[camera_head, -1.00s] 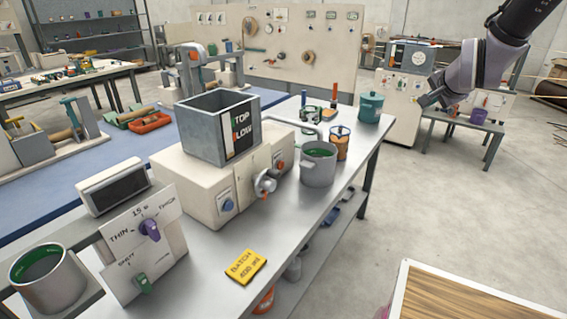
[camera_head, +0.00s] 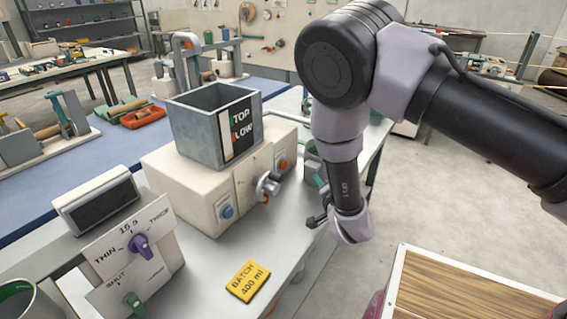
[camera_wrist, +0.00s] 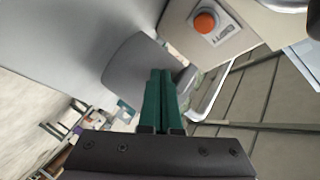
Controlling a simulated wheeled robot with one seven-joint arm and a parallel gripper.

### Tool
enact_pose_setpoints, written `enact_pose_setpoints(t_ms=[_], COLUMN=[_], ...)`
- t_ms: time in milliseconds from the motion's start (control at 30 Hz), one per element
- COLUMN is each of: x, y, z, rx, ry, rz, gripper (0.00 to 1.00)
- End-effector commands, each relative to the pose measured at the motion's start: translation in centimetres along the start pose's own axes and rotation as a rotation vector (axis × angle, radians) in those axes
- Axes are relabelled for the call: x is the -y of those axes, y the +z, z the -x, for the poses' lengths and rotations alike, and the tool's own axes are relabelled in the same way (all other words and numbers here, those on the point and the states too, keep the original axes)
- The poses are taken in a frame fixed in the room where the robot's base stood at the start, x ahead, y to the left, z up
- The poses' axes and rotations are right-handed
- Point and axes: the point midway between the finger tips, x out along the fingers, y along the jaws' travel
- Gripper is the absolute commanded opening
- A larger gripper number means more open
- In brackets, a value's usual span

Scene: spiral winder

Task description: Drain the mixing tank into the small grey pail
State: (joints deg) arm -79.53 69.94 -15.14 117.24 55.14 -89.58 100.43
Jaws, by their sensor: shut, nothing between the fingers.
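The mixing tank (camera_head: 205,140) is a grey, square, open-topped box with TOP and LOW marks, on a cream machine body (camera_head: 185,185). The machine's front has a blue button (camera_head: 227,212), a metal spout or valve (camera_head: 268,186) and an orange button (camera_head: 283,165). The orange button also shows in the wrist view (camera_wrist: 205,22). A grey pail (camera_head: 308,170) stands beside the machine's right end, mostly hidden by my arm. My gripper (camera_wrist: 161,76) has green fingers, closed together and empty, in front of a curved grey surface (camera_wrist: 138,75); I cannot tell whether they touch.
A yellow card reading BATCH 400 ml (camera_head: 248,282) lies on the bench front. A wooden-topped surface (camera_head: 470,290) is at lower right.

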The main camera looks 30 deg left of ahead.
Motion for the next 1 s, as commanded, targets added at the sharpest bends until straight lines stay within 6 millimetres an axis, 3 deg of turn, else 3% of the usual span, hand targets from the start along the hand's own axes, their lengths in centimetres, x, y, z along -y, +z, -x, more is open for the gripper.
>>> enact_pose_setpoints(t_ms=[433, 1000], x=[0.4, 4.0], y=[0.3, 3.9], z=[-0.5, -5.5], rx=[0.0, 0.0], ry=[-0.001, 0.0], rz=[-0.001, -0.002], gripper=[0.0, 0.0])
